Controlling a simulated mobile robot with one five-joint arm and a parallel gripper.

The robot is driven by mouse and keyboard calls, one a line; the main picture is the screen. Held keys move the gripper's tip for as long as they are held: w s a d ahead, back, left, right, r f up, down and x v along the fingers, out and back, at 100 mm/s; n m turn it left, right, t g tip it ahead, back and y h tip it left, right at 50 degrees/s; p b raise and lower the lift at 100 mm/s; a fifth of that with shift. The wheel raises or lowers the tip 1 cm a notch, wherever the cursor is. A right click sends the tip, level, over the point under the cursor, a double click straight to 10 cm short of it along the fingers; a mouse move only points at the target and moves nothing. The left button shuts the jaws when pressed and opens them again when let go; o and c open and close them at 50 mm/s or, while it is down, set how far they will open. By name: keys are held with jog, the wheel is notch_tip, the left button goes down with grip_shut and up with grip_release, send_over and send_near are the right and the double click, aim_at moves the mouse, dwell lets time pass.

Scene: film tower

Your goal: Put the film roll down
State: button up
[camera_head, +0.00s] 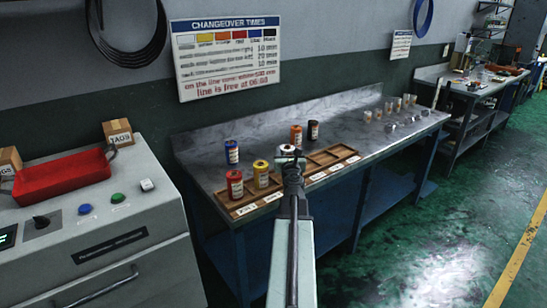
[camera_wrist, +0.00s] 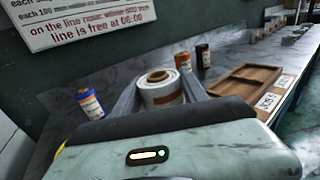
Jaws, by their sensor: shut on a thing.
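My gripper (camera_head: 289,162) is shut on a white film roll (camera_wrist: 161,92), which stands upright between the two fingers in the wrist view. In the head view the top of the white roll (camera_head: 287,149) shows just past the fingertips, over the middle of a wooden tray (camera_head: 246,210). Whether the roll touches the tray floor cannot be told; its lower part is hidden. A red roll (camera_head: 235,184) and a yellow roll (camera_head: 261,174) stand in the tray's left compartments. The compartments to the right look empty.
A blue roll (camera_head: 231,152), an orange roll (camera_head: 296,135) and a black roll (camera_head: 313,130) stand on the metal bench (camera_head: 350,122) behind the tray. Small clear cups (camera_head: 378,114) stand farther right. A grey cabinet with a red pan (camera_head: 62,177) is at left.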

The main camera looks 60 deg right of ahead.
jog(key=shift+w+d, duration=0.35)
notch_tip(320, 180, down, 4)
jog(key=b, duration=0.4)
jog(key=shift+w+a+r, duration=0.15)
jog(key=shift+r, duration=0.05)
jog(key=shift+f, duration=0.2)
jog(key=o, duration=1.5)
jog(key=shift+o, duration=0.2)
jog(key=shift+r, duration=0.1)
